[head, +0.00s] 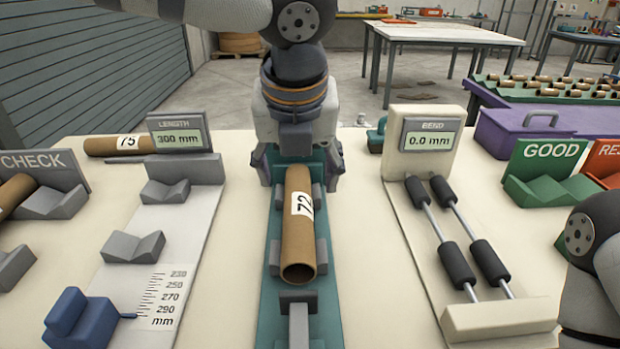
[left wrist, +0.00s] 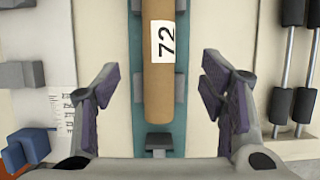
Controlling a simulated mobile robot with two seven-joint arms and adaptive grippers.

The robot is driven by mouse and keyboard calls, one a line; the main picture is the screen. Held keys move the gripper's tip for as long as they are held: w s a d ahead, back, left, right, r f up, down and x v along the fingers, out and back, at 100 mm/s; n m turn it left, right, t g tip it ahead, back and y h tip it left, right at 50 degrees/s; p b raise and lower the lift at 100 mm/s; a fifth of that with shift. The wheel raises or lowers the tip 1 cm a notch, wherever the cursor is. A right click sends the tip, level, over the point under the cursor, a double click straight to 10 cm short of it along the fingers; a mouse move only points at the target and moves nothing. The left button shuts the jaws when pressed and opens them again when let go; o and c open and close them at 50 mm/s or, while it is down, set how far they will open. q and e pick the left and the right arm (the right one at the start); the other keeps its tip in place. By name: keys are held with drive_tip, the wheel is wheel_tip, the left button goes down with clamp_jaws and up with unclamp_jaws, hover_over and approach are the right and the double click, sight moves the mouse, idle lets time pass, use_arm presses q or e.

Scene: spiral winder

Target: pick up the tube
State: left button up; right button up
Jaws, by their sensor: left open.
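The brown cardboard tube (head: 299,235) with a white label reading 72 lies lengthwise on grey supports of a teal fixture (head: 271,312) in the middle of the table. My left gripper (head: 300,163) hangs over the far end of this tube in the head view. In the left wrist view the tube (left wrist: 158,85) runs between the spread fingers of the open left gripper (left wrist: 163,105), with a gap on both sides. Whether the fingers are down at tube height is hard to tell. My right gripper is not in view; only part of my right arm shows at the right edge.
The length gauge (head: 180,138) reads 300 mm, left of the teal fixture. The bend gauge (head: 428,140) with black rollers reads 0.0 mm, to the right. Tube 75 (head: 115,145) lies at the back left. A green GOOD stand (head: 550,190) is at the far right.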

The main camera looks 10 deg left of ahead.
sight(298, 207)
use_arm(q)
drive_tip(key=shift+w+f, duration=0.2)
drive_tip(key=shift+w, duration=0.1)
drive_tip(key=f, duration=0.3)
drive_tip(key=f+b, duration=0.1)
drive_tip(key=f, duration=0.1)
drive_tip(key=shift+w+a+f, duration=0.25)
drive_tip(key=shift+w, duration=0.1)
drive_tip(key=b+x, duration=0.1)
drive_tip(key=x, duration=0.4)
drive_tip(key=shift+w+f, duration=0.15)
drive_tip(key=shift+w, duration=0.05)
drive_tip(key=shift+r, duration=0.2)
drive_tip(key=shift+c, duration=1.1)
drive_tip(key=c, duration=1.1)
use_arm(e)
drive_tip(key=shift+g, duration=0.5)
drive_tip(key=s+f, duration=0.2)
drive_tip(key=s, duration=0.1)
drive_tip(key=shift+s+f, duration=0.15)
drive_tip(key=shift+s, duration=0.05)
